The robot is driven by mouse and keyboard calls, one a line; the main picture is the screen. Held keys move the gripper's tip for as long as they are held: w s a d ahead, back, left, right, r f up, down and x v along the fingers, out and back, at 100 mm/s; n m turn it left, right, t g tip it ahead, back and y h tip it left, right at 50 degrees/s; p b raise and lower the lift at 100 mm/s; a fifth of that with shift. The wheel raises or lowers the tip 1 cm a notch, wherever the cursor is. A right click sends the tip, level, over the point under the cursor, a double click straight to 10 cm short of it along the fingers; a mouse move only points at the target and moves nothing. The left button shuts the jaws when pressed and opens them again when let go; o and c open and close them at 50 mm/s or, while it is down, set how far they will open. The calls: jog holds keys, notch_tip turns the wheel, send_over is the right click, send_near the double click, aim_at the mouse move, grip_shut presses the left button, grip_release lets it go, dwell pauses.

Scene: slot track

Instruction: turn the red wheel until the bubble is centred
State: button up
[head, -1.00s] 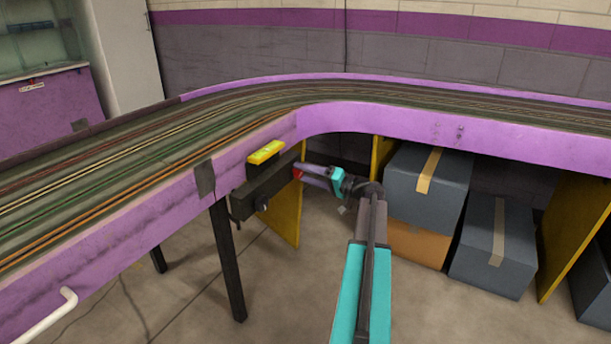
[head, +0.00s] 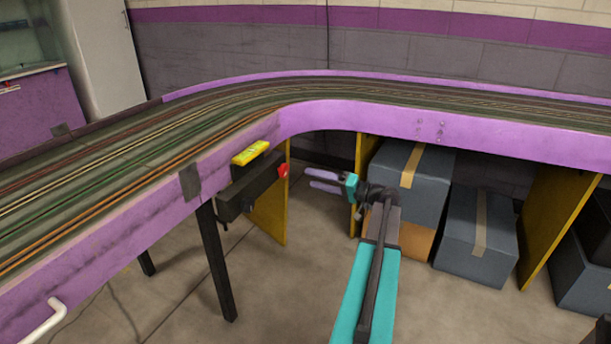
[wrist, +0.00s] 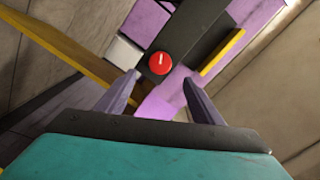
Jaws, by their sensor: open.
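The red wheel (head: 283,171) sits on the end of a dark box (head: 248,187) fixed under the purple track edge. In the wrist view the red wheel (wrist: 160,63) faces me with a short pale mark on it. The yellow level (head: 250,153) lies above the box; its bubble is too small to make out. It shows edge-on in the wrist view (wrist: 222,52). My gripper (head: 318,180) is open and empty, to the right of the wheel and apart from it. In the wrist view the wheel appears between and beyond the two purple fingers (wrist: 160,88).
The slot track (head: 190,135) curves above with a purple side wall. A dark leg (head: 218,262) and a yellow panel (head: 272,205) stand below it. Grey boxes (head: 478,238) and another yellow panel (head: 560,220) are to the right. Floor between is clear.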

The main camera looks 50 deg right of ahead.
jog(key=shift+v, duration=1.95)
jog(key=shift+a, duration=0.1)
jog(key=w+a+f+g+y+p, duration=0.1)
jog(key=w+a+f+g+p, duration=0.3)
jog(key=a, duration=0.5)
jog(key=w+a+f+n+g+y+p, duration=0.1)
jog(key=w+a+f+g+y+p, duration=0.15)
jog(key=a+f, duration=0.6)
jog(key=w+a+f+g+p, duration=0.2)
jog(key=w+a+f, duration=0.15)
jog(key=a, duration=0.75)
jog(key=s+a+f+n+g+h+p, duration=0.1)
jog(key=s+a+f+g+p, duration=0.3)
jog(key=a, duration=0.5)
jog(key=s+a+f+n+g+p, duration=0.25)
jog(key=s+a, duration=0.25)
jog(key=a, duration=0.3)
jog(key=s+a+f+n+g+h+p, duration=0.1)
jog(key=s+a+f+g+p, duration=0.3)
jog(key=a, duration=0.5)
jog(key=s+a+n+g+h+p, duration=0.2)
jog(key=s+h+p, duration=0.1)
jog(key=s, duration=0.5)
jog(key=s+a+n+g+h+p, duration=0.1)
jog(key=s+a+n+h+p, duration=0.1)
jog(key=s, duration=0.7)
jog(key=shift+a+r+g+h+p, duration=0.2)
jog(key=shift+r+g+h+p, duration=0.2)
jog(key=shift+h+p, duration=0.1)
